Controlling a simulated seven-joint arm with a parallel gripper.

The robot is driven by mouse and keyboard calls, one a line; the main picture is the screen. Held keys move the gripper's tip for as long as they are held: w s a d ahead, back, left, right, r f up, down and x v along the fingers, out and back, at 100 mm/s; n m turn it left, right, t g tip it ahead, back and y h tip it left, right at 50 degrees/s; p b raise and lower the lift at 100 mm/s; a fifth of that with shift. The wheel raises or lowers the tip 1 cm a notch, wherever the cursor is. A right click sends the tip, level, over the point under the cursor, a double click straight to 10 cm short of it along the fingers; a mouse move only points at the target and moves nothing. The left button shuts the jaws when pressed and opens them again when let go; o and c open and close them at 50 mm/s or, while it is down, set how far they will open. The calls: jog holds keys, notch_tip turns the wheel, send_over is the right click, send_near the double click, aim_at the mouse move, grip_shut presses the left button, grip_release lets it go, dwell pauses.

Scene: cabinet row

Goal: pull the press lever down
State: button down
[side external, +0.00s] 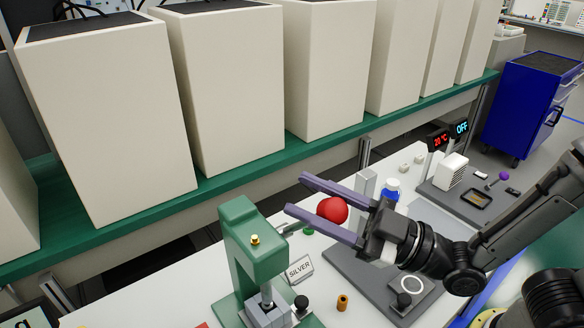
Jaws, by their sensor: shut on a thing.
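A green press (240,232) stands at the lower middle, with a brass knob on its upper part and a grey block at its foot. A red ball-shaped knob (332,210) is to the right of the press. My gripper (298,195) comes in from the right. Its two long purple fingers lie on either side of the red knob, and it is shut on it, with the tips reaching past the knob toward the press. The lever shaft behind the knob is mostly hidden by the fingers, so its join to the press cannot be seen.
A card reading SILVER (300,269) stands right of the press. A dark grey plate (350,262) with a black knob lies under my gripper. A blue-capped bottle (391,190) stands behind it. Tall cream cabinets (232,90) line the green shelf at the back.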

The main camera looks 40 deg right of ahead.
jog(key=shift+y, duration=0.4)
jog(key=s, duration=0.1)
jog(key=s+f, duration=0.1)
jog(key=s, duration=0.1)
jog(key=s+f, duration=0.1)
jog(key=shift+s+a, duration=0.1)
jog(key=shift+s, duration=0.05)
jog(key=shift+c, duration=1.9)
grip_release()
jog(key=shift+f, duration=0.15)
